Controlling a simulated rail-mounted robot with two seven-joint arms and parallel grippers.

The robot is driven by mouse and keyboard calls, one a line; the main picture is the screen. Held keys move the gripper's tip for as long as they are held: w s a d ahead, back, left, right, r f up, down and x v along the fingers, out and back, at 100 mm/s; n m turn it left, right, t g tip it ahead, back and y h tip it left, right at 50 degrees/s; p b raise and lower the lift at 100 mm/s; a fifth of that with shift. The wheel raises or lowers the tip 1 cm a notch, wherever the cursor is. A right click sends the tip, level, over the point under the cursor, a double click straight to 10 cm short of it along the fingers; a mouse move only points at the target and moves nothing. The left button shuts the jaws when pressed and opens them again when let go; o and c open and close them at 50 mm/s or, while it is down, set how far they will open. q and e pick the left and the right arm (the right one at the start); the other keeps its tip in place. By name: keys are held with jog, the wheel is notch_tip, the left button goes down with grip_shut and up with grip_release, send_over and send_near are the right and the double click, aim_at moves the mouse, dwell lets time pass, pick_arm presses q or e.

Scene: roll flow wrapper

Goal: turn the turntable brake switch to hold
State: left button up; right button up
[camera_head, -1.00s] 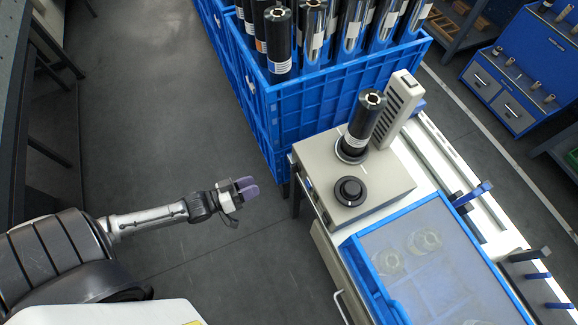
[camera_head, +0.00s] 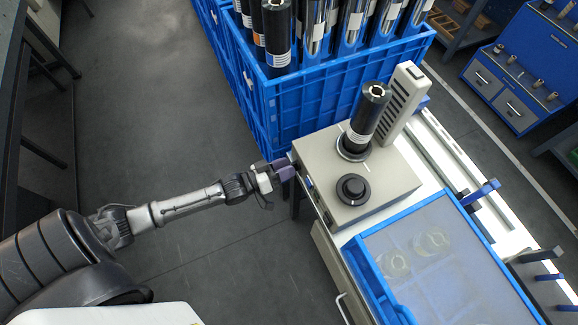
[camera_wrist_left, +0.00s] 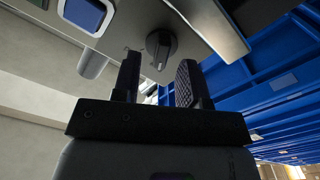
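The beige wrapper unit (camera_head: 385,185) stands on the bench; a black roll (camera_head: 370,115) stands upright on its round turntable (camera_head: 352,148). A dark rotary switch (camera_wrist_left: 160,45) with a raised grip bar sits on the unit's panel in the left wrist view; I cannot read its markings. My left gripper (camera_head: 284,168) is at the unit's left side, its fingers pointing at that panel. In the left wrist view my left gripper (camera_wrist_left: 160,82) is open, the switch just beyond and between its fingertips, with nothing held. My right gripper is out of view.
A blue crate (camera_head: 310,105) full of rolls stands close behind my left gripper. A black round knob (camera_head: 353,189) is on the unit's top. A blue-framed tray (camera_head: 402,208) lies in front. The floor left of the bench is clear.

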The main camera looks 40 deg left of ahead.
pick_arm(q)
jog(key=shift+w+d, duration=0.25)
jog(key=shift+w, duration=0.4)
jog(key=shift+c, duration=0.3)
grip_shut()
